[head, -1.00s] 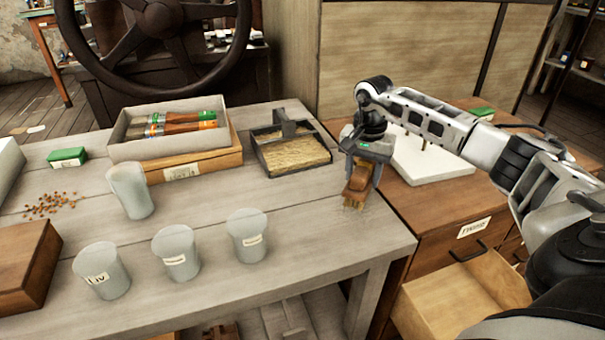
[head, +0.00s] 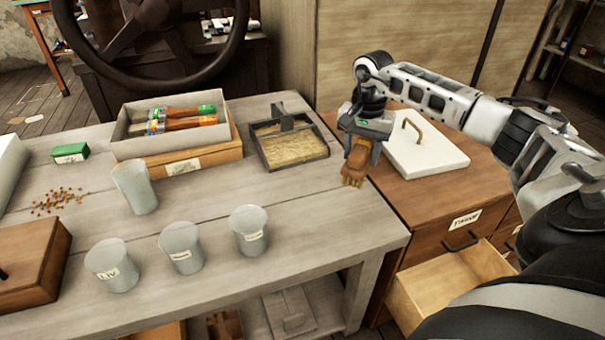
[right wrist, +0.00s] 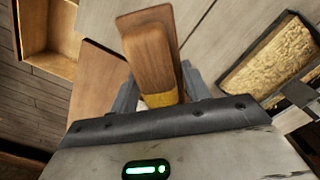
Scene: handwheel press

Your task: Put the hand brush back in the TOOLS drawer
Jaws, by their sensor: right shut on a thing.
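The hand brush (head: 355,168) has a brown wooden body and pale bristles pointing down. My right gripper (head: 361,150) is shut on it and holds it near the right edge of the workbench. In the right wrist view the brush (right wrist: 150,55) sits between the fingers, with its wooden body sticking out ahead. An open, pale wooden drawer (head: 440,285) extends from the cabinet at lower right; its visible inside looks empty and its front label is not visible. The closed drawer above it has a label (head: 465,220) that I cannot read surely. My left gripper is out of view.
A white board with a handle (head: 425,150) lies on the cabinet top. The workbench (head: 300,220) holds a sand tray (head: 290,150), a box of brushes (head: 170,128) and several grey cups (head: 181,248). My right forearm passes above the cabinet.

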